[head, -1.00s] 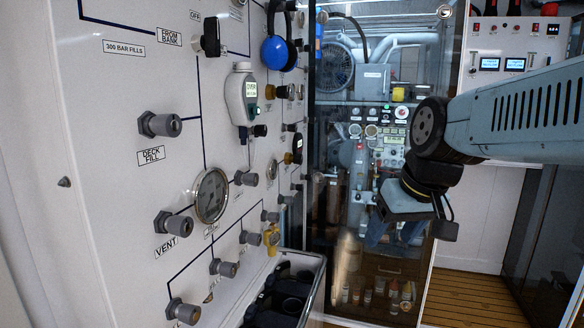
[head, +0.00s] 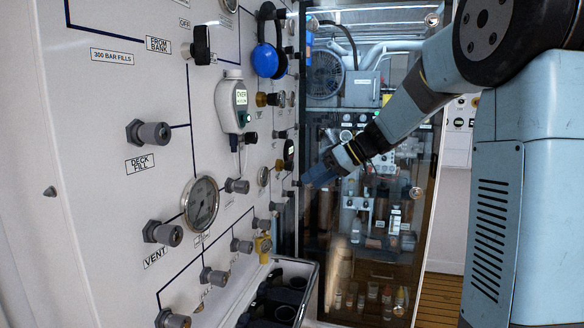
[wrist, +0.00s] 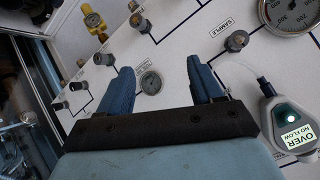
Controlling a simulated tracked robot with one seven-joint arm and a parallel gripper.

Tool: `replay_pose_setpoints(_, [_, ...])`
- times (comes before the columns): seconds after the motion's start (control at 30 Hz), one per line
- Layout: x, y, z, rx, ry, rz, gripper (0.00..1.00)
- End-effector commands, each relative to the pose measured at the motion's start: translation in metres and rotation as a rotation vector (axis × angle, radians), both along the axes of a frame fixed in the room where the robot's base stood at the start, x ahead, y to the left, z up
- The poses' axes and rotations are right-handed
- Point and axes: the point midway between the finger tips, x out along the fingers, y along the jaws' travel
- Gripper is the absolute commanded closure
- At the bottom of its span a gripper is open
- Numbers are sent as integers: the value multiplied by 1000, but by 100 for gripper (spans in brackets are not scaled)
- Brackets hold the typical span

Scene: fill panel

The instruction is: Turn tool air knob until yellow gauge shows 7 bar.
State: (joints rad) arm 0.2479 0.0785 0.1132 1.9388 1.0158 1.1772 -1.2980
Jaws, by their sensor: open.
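My gripper (head: 320,175) reaches in from the right, beside the far end of the white fill panel (head: 110,95). In the wrist view my gripper (wrist: 161,64) is open and empty, its two blue fingers spread toward the panel. A small round gauge (wrist: 151,82) shows between the fingers; its reading is too small to tell. A yellow fitting (head: 263,247) sits low on the panel, and it also shows at the upper left of the wrist view (wrist: 94,22). I cannot tell which knob is tool air, and I read no yellow gauge.
A large gauge (head: 200,203), grey knobs and a grey-white meter (head: 231,105) stick out from the panel. Blue ear defenders (head: 266,56) hang higher up. An open bin (head: 310,275) stands below. A glass-fronted cabinet (head: 372,275) stands behind my arm.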

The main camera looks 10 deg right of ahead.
Motion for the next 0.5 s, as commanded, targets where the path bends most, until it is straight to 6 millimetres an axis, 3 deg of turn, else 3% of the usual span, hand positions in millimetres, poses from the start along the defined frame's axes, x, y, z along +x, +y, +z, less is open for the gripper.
replay_pose_setpoints(0.03, [17,-3,-3,34,-24,11,35])
replay_pose_setpoints(0.27, [89,-19,-9,195,-198,55,35])
replay_pose_setpoints(0.5, [161,-51,-21,340,-416,43,35])
